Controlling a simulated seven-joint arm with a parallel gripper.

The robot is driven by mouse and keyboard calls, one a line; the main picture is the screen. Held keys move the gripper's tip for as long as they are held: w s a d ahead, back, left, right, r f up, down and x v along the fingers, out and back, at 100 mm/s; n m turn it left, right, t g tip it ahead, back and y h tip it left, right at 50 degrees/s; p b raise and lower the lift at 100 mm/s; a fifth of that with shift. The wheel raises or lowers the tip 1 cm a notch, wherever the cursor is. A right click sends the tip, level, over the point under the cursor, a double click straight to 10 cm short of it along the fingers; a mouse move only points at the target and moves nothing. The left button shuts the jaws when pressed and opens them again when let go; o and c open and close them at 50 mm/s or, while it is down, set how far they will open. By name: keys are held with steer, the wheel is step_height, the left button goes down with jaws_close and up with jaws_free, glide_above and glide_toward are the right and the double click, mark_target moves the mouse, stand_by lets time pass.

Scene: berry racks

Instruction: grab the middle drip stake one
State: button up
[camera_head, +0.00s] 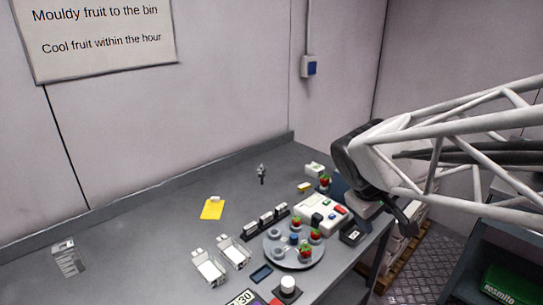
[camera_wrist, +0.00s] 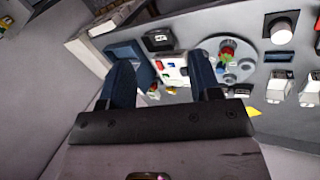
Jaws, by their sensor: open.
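No drip stake can be made out for certain at this size. A short dark rack (camera_head: 248,231) on the bench holds a row of small pale pieces, the middle one (camera_head: 266,221) among them; I cannot tell whether these are drip stakes. My gripper (camera_wrist: 163,78) is open, with its two dark blue fingers apart and nothing between them. It is off the right edge of the bench, to the right of the rack and apart from everything on the bench. In the head view my arm hides part of the gripper.
A round grey tray (camera_head: 272,256) holds strawberries and small cups. A white device (camera_head: 318,207) with coloured parts stands beside it. Two white holders (camera_head: 208,267), a yellow card (camera_head: 212,209) and a black-based knob (camera_head: 287,288) also lie on the bench. The bench's left part is mostly clear.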

steer(key=w+a+f+n+t+h, duration=0.1)
steer(key=w+a+n, duration=0.15)
steer(key=w, duration=0.55)
steer(key=w+a+n+t+h, duration=0.1)
steer(key=w+n+h, duration=0.1)
steer(key=w+n, duration=0.35)
steer(key=n+t, duration=0.5)
steer(key=n, duration=0.6)
glide_above(261, 170)
steer(key=s+d, duration=0.9)
steer(key=s, duration=0.3)
step_height(261, 170, down, 9)
steer(key=w+a+f+n+t, duration=0.1)
steer(key=w+a+f+n, duration=0.1)
steer(key=a, duration=0.1)
steer(key=w+a+f+n+t+y, duration=0.1)
steer(key=w+a+f+n, duration=0.1)
steer(key=w+a+f, duration=0.1)
steer(key=w+a+f+n, duration=0.2)
steer(key=a+f, duration=0.1)
steer(key=a, duration=0.2)
steer(key=shift+w+t+y, duration=0.35)
steer(key=shift+t+y, duration=0.05)
steer(key=shift+x, duration=1.3)
steer(key=shift+x, duration=2.55)
steer(key=shift+d+r, duration=0.1)
